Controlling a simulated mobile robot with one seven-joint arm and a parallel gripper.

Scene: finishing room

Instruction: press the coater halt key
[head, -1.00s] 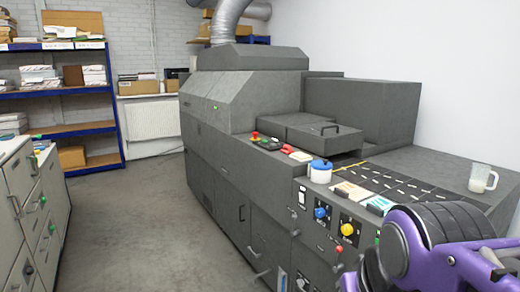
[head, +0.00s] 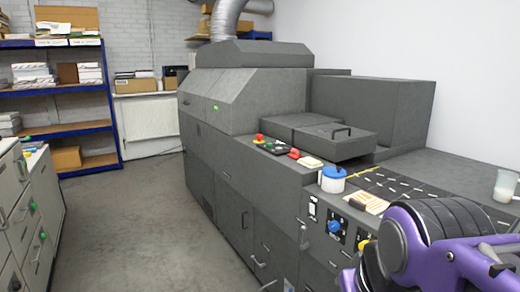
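The coater is a long dark grey machine (head: 235,190) with a green light on its hood. On its near top edge is a small red button on a yellow base (head: 259,138), beside a black control box (head: 275,147). A separate red piece (head: 294,153) lies just to the right. No label is readable, so I cannot tell for sure which is the halt key; the red button on yellow looks like a stop key. My purple and dark grey arm is at the lower right, well apart from these. My gripper is out of view.
A white pot with a blue lid (head: 333,180), a paper stack (head: 367,202) and a clear jug (head: 505,186) stand on the machine. A blue knob (head: 334,226) is on its front. Drawer cabinets (head: 27,215) stand left; the floor (head: 135,225) between is clear.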

